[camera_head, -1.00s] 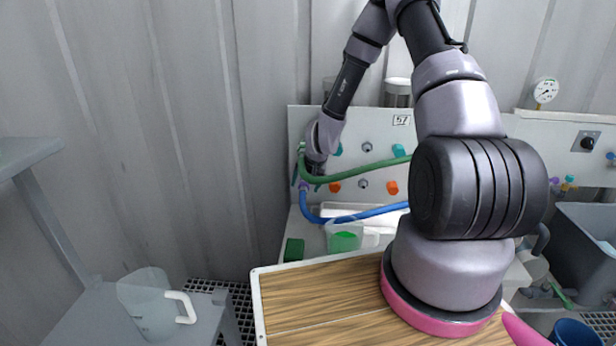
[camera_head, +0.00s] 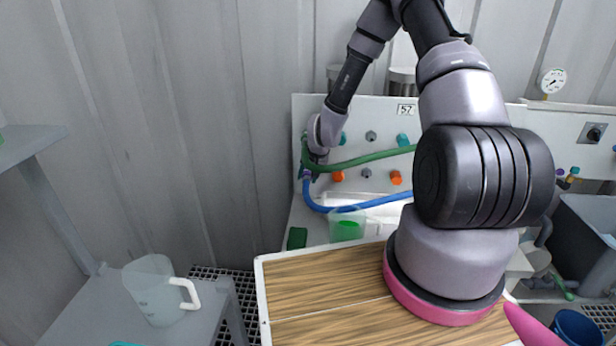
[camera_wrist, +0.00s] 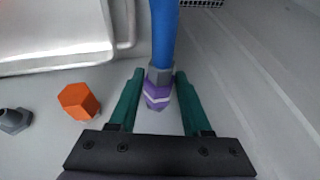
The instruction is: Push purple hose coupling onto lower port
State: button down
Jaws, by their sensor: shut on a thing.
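The purple hose coupling (camera_wrist: 158,92) is on the end of a blue hose (camera_wrist: 164,35). It sits between the two green fingers of my gripper (camera_wrist: 157,98), which is shut on it. In the head view my gripper (camera_head: 314,168) is at the left end of the white panel (camera_head: 357,110), by the upper end of the blue hose (camera_head: 316,206). The lower port is hidden behind the gripper and coupling, so I cannot tell whether the coupling is seated on it.
An orange cap (camera_wrist: 78,101) and a grey hex plug (camera_wrist: 14,120) lie left of the fingers. A jug (camera_head: 155,290) stands on a side shelf.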

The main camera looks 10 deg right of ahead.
jog(key=shift+s+a, duration=0.3)
jog(key=shift+s, duration=0.55)
jog(key=shift+s+a, duration=0.25)
jog(key=shift+s, duration=0.65)
jog(key=shift+s+a, duration=0.3)
jog(key=shift+s, duration=0.55)
jog(key=shift+r, duration=0.1)
